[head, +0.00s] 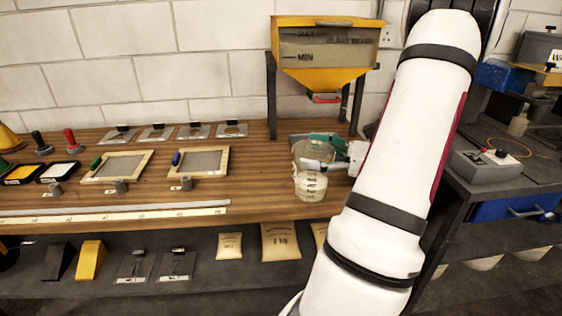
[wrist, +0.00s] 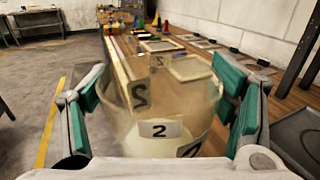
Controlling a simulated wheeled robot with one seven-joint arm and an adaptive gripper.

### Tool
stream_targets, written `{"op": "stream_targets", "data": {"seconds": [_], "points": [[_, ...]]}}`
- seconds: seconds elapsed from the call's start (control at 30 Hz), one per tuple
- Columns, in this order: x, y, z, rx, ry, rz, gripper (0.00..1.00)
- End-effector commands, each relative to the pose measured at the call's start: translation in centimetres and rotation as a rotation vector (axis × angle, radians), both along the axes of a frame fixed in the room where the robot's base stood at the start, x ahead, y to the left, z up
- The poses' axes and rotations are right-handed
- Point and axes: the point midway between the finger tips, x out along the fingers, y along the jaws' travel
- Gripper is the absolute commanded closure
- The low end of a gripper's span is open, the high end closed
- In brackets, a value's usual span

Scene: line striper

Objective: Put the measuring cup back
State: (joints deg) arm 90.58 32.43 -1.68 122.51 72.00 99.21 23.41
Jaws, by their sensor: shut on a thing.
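The measuring cup (head: 311,183) is a clear, round vessel with dark markings and a pale content low inside. In the head view it is at the right part of the wooden bench, in front of the yellow hopper. My gripper (head: 318,152) is shut on it, with teal-padded fingers around its upper part.
The hopper (head: 325,76) stands on dark legs behind the cup, marked "MIN". Wood-framed screens (head: 117,166) and small weights lie on the bench (head: 262,175) to the left. A grey control box (head: 487,164) is on the right-hand table. Sandbags (head: 281,241) sit on the lower shelf.

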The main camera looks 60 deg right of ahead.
Motion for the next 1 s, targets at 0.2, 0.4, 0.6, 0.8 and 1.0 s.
{"op": "stream_targets", "data": {"seconds": [0.2, 0.4, 0.6, 0.8, 1.0], "points": [[5.3, -1.2, -0.5, 0.0, -0.001, 0.004, 0.83], [8.5, -2.1, -0.8, 0.0, -0.001, 0.001, 0.83], [9.7, -2.4, -0.9, 0.0, -0.001, 0.001, 0.83], [10.7, -2.8, -2.5, 0.005, 0.001, -0.001, 0.83], [10.7, -2.7, -4.5, 0.001, -0.002, 0.0, 0.83]]}}
